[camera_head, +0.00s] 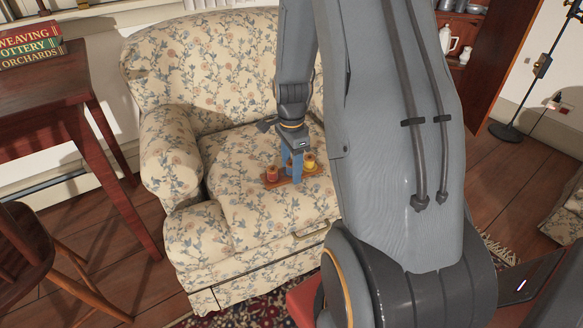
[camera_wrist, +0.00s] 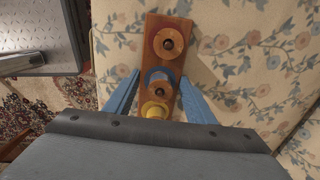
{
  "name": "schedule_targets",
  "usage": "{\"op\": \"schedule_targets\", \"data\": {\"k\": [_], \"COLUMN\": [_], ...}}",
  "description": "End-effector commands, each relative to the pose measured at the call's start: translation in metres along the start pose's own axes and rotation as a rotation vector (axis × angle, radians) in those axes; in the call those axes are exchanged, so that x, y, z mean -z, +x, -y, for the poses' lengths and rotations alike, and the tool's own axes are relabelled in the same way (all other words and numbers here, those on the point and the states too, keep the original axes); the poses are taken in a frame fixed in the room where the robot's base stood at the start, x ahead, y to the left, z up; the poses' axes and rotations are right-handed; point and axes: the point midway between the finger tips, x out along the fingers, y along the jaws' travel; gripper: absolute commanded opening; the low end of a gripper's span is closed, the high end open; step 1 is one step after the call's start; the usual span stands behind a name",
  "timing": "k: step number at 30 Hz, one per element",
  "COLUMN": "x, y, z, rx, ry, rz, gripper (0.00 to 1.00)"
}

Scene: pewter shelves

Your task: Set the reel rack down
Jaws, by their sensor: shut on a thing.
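The reel rack is a narrow wooden board (camera_wrist: 171,32) carrying several thread reels, with orange-brown, blue and yellow colours showing. In the head view the reel rack (camera_head: 284,182) is at the seat cushion of the floral armchair (camera_head: 238,195), with a red reel on the left and a yellow one on the right. My gripper (camera_head: 292,168) comes down from above with its blue fingers on either side of the rack. In the wrist view its fingers (camera_wrist: 158,92) flank the board near the blue reel. Whether the board touches the cushion I cannot tell.
The armchair's left arm (camera_head: 170,150) and backrest rise around the seat. A dark red wooden table (camera_head: 45,85) with books (camera_head: 30,45) and a wooden chair (camera_head: 30,250) stand at the left. A floor lamp (camera_head: 535,75) stands at the far right. The cushion around the rack is bare.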

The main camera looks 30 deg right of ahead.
Motion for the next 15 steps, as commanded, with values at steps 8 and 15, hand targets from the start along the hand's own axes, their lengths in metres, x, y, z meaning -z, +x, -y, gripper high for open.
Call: {"op": "schedule_targets", "data": {"k": [8,15], "x": [-0.0001,-0.0001], "y": [0.0025,0.0022], "z": [0.0000,0.0000], "rx": [0.000,0.000], "ry": [0.000,0.000], "rz": [0.000,0.000], "gripper": [0.68,0.68]}}
